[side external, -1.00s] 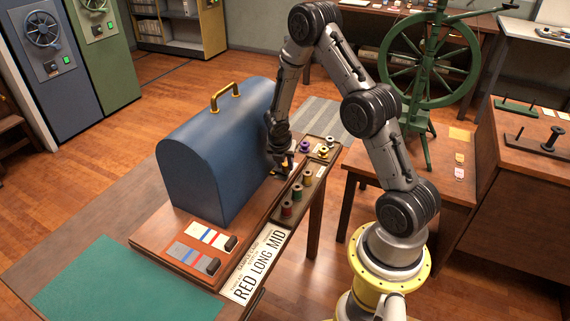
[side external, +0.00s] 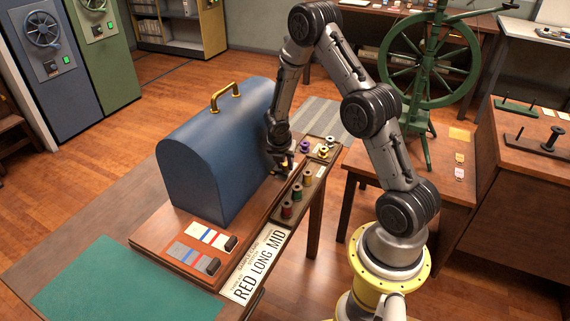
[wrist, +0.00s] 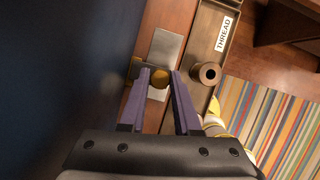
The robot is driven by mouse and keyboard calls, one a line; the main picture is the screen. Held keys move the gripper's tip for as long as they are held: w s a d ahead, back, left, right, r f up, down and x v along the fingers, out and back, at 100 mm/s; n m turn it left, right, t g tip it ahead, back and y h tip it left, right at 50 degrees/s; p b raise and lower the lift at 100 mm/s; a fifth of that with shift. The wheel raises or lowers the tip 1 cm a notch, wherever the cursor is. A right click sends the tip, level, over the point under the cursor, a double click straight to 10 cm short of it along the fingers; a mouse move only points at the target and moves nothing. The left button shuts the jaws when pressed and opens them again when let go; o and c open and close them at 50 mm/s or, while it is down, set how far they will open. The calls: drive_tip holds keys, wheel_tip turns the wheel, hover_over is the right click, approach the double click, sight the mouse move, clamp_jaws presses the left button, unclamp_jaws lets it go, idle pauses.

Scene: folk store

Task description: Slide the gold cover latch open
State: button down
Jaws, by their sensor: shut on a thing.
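The blue dome-topped cover (side external: 205,150) stands closed on the wooden bench, with a gold handle on top; its dark side fills the left of the wrist view (wrist: 50,70). The gold latch knob (wrist: 159,77) sits over a grey metal plate (wrist: 164,48) beside the cover's edge. My gripper (wrist: 158,82) has its purple fingers on either side of the knob and is shut on it. In the side view my gripper (side external: 282,165) is low at the cover's right end, where the latch is mostly hidden.
A spool tray (side external: 270,217) with several thread spools runs close along the right of my gripper. A "THREAD" label (wrist: 224,34) lies in it. A "RED LONG MID" card (side external: 257,266) and sample cards (side external: 207,236) lie in front. A green spinning wheel (side external: 430,60) stands behind.

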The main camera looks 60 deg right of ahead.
drive_tip(key=shift+d, duration=2.3)
drive_tip(key=c, duration=0.6)
unclamp_jaws()
drive_tip(key=shift+a+r, duration=0.1)
drive_tip(key=v, duration=1.3)
drive_tip(key=shift+s+a+r, duration=0.1)
drive_tip(key=shift+r, duration=0.2)
